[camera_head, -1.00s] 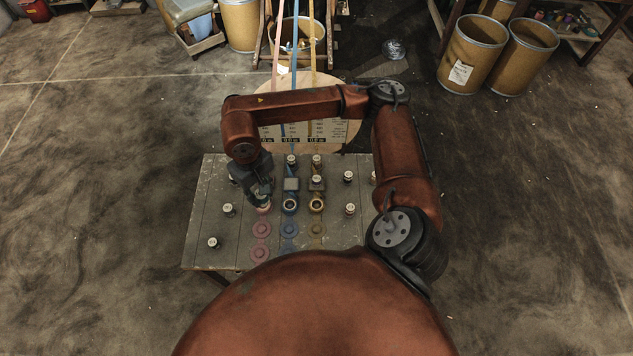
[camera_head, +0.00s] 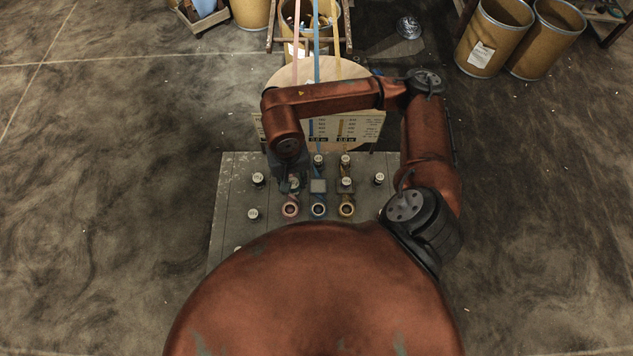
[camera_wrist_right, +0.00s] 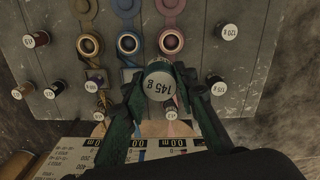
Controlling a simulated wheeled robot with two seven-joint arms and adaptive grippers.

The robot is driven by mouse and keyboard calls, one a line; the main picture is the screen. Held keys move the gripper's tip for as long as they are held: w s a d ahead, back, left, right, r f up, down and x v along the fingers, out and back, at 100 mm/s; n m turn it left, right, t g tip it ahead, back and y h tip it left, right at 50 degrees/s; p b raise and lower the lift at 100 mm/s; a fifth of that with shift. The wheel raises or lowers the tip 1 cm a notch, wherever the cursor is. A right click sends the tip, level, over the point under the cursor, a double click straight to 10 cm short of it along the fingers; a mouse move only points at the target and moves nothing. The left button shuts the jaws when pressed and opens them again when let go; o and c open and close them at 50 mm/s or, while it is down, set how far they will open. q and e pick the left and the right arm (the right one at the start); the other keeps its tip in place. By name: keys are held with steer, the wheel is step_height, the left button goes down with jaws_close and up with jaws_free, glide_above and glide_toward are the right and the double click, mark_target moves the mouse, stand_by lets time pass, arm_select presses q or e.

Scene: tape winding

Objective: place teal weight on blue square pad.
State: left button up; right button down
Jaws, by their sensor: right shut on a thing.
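My right gripper (camera_head: 294,187) is shut on a weight with a pale top marked 145 g (camera_wrist_right: 158,86), seen from above between the dark green fingers in the right wrist view. In the head view the gripper is over the pink column of the board, left of the blue square pad (camera_head: 318,186). The blue square pad carries no weight. Whether the held weight touches anything below is unclear. My left gripper is not in view.
A weight (camera_head: 346,182) stands on the yellow column's square, right of the blue pad. Ring-shaped seats (camera_head: 318,209) lie in a row on the near side. Other weights (camera_head: 258,179) stand around the board (camera_head: 232,205).

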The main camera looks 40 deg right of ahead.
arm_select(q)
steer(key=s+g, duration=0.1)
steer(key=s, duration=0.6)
arm_select(e)
steer(key=s+f+m, duration=0.2)
steer(key=s+m, duration=0.2)
steer(key=s, duration=0.1)
steer(key=m, duration=0.2)
glide_above(318, 186)
steer(key=f, duration=0.9)
steer(key=shift+s+a, duration=0.35)
steer(key=shift+s, duration=0.05)
steer(key=shift+w+d+f, duration=0.2)
steer(key=shift+f, duration=0.15)
steer(key=shift+w+d+f, duration=0.15)
steer(key=shift+f, duration=0.2)
step_height(318, 186, down, 3)
steer(key=shift+w+d+f+p, duration=0.1)
steer(key=shift+p, duration=0.35)
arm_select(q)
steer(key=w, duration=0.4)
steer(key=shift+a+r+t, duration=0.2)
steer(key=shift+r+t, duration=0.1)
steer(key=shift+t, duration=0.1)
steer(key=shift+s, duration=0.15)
